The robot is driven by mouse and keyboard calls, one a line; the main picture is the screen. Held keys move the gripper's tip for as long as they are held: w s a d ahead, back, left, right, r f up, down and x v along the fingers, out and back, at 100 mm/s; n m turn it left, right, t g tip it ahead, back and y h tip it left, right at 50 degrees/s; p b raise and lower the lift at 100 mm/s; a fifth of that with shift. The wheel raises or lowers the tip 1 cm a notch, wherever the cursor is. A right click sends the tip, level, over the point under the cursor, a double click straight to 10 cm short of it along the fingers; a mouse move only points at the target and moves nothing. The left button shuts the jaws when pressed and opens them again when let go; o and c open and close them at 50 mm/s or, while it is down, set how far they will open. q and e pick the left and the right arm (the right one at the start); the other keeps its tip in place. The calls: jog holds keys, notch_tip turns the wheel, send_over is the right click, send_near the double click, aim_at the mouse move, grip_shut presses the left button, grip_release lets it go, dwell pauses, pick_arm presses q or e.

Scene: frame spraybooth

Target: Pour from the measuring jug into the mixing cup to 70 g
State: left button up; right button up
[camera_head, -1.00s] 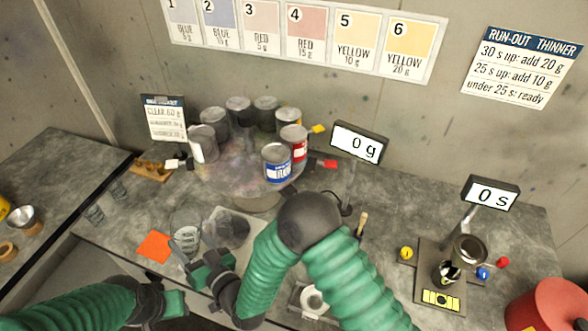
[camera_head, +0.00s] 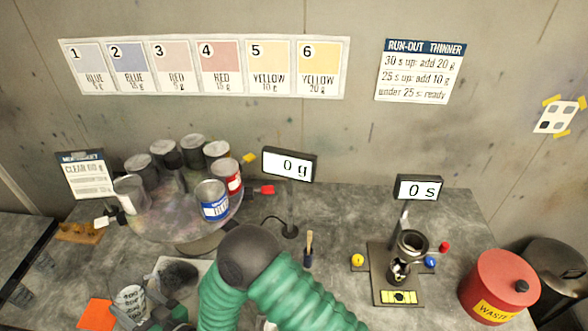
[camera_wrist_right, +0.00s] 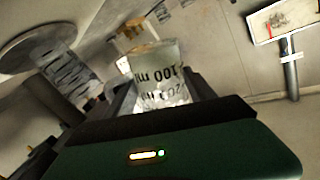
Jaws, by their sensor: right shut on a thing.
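The measuring jug (camera_head: 130,300) is a clear beaker with dark markings at the lower left of the head view, beside an orange card. My right gripper (camera_head: 143,315) is at the jug, partly cut by the bottom edge. In the right wrist view the jug (camera_wrist_right: 155,72) stands between the fingers of this gripper (camera_wrist_right: 160,98), shut on it. A dark round shape (camera_head: 180,274), perhaps the mixing cup, is on the pale scale plate (camera_head: 160,264) right of the jug. The scale display (camera_head: 290,164) reads 0 g. My left gripper is out of view.
A turntable (camera_head: 180,230) with several paint cans stands behind the jug. A timer display (camera_head: 418,188) reading 0 s, a small cup stand (camera_head: 385,262) and a red waste bin (camera_head: 498,285) are to the right. My green right arm covers the front middle.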

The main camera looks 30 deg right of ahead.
jog(key=shift+w+d+f+m+b, duration=0.25)
jog(key=shift+w+d+m, duration=0.15)
jog(key=shift+d, duration=0.3)
jog(key=shift+w+d+f+m+b, duration=0.25)
jog(key=shift+w+d+m, duration=0.15)
jog(key=shift+d, duration=0.25)
jog(key=shift+w+d+m, duration=0.15)
jog(key=shift+d+m, duration=0.05)
jog(key=shift+m, duration=0.6)
dwell(0.5)
jog(key=shift+w+d+m+g, duration=0.15)
jog(key=shift+d+m+g, duration=0.15)
jog(key=shift+m, duration=0.5)
